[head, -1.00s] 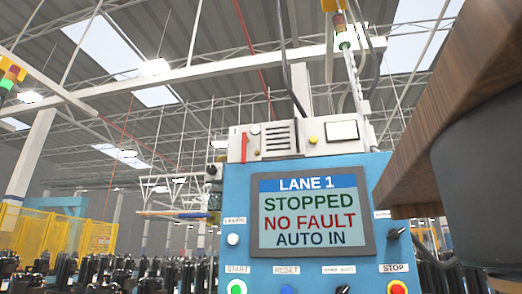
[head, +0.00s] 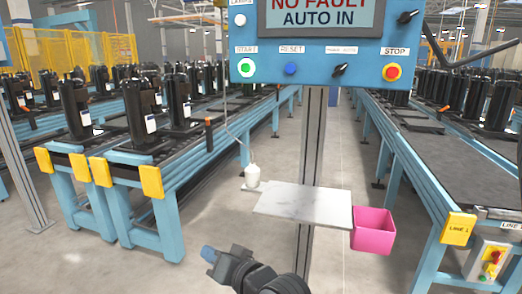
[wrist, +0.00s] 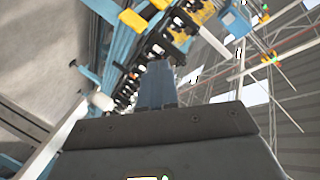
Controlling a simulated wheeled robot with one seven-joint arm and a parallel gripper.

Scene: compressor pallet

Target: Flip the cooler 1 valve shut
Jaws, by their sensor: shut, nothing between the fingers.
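I cannot make out a cooler 1 valve in either view. My gripper (head: 208,254) shows low in the head view, with blue fingertips pointing to the upper left. It is shut and empty, in front of and below the white shelf. In the wrist view the closed blue fingers (wrist: 155,85) stick out beyond the dark gripper body. They touch nothing that I can see.
A blue control panel (head: 420,48) stands on a grey post ahead. The white shelf (head: 300,205) carries a white bottle (head: 252,176) at its left; a pink bin (head: 373,230) hangs at its right. Conveyors with black compressors (head: 75,108) run on both sides, with open floor between.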

